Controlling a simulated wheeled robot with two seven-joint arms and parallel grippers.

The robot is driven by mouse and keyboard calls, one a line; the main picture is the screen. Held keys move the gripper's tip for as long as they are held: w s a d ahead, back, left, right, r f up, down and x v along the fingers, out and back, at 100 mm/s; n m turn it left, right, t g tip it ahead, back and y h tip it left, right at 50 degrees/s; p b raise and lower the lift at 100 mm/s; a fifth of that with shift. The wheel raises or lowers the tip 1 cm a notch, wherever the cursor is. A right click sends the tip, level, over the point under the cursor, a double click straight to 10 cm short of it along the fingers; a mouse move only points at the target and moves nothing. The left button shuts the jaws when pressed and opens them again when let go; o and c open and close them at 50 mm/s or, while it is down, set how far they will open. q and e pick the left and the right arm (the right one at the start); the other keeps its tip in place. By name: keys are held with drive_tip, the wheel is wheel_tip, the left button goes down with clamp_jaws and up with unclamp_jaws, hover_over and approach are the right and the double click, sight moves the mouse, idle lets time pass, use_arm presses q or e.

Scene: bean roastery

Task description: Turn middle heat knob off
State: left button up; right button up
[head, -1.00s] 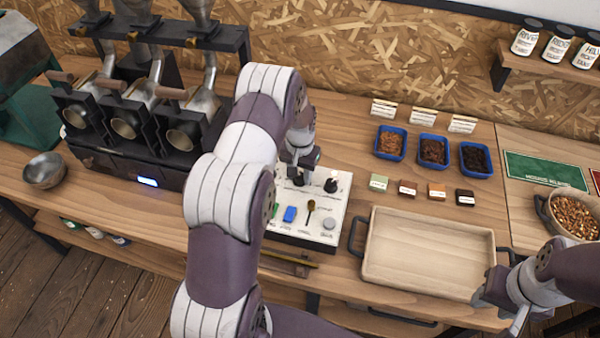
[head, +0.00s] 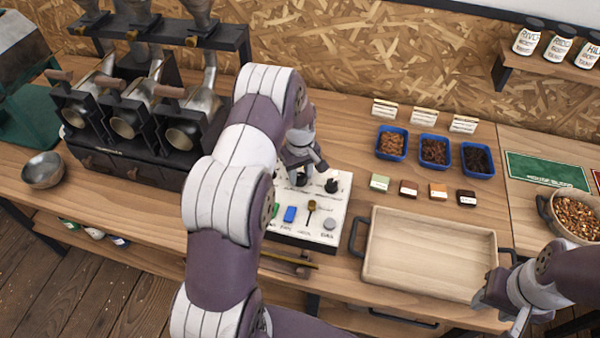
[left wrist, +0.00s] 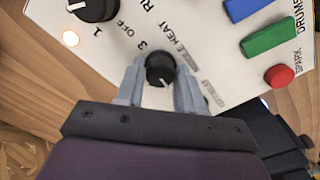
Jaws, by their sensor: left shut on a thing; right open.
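The white control panel (head: 327,240) stands on the bench, partly hidden by my left arm in the head view. In the left wrist view, the middle heat knob (left wrist: 160,68) is black and sits between the two grey fingers of my left gripper (left wrist: 158,80), which is shut on it. "MIDDLE HEAT" is printed beside it. A white mark shows on the knob's lower part. In the head view my left gripper (head: 302,166) is at the panel's back. My right gripper (head: 502,308) is open and empty by the wooden tray's right end.
Another black knob (left wrist: 93,8) is close by, with a lit lamp (left wrist: 71,38) near it. Blue (left wrist: 245,8) and green (left wrist: 268,37) switches and a red button (left wrist: 279,76) share the panel. A wooden tray (head: 430,285) stands right of it. The roaster (head: 125,165) is left.

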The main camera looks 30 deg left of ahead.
sight(300, 175)
use_arm(q)
drive_tip(key=shift+n, duration=0.6)
drive_tip(key=o, duration=1)
drive_tip(key=shift+o, duration=0.2)
wheel_tip(300, 175, up, 13)
drive_tip(key=b, duration=0.2)
drive_tip(key=shift+f, duration=0.15)
